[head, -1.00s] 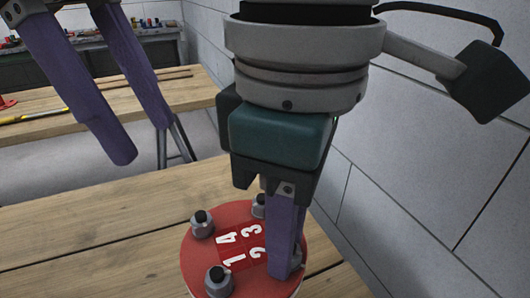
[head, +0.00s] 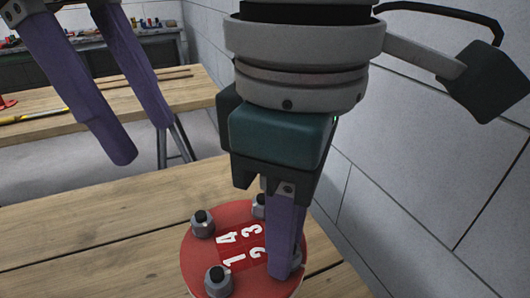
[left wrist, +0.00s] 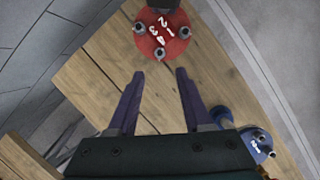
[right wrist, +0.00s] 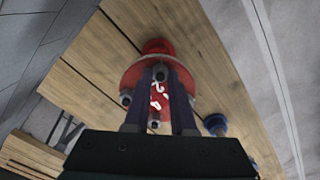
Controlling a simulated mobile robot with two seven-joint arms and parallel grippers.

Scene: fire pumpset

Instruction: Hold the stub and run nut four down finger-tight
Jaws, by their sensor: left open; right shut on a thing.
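The round red flange (head: 205,268), its label marked 1, 2, 3 and 4, lies on the near wooden bench. Grey nuts on dark studs stand around its rim, one at the front (head: 219,280) and one at the left (head: 202,222). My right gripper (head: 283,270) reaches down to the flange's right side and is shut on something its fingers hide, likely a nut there. In the right wrist view its fingertips meet over the flange (right wrist: 130,78). My left gripper (head: 141,142) is open and empty, up and left of the flange. I cannot pick out the stub.
A blue flange (left wrist: 258,145) and a smaller blue part (left wrist: 220,115) show in the left wrist view. A grey block wall (head: 430,190) stands close on the right. Another wooden bench (head: 120,95) is behind. The near bench is clear left of the flange.

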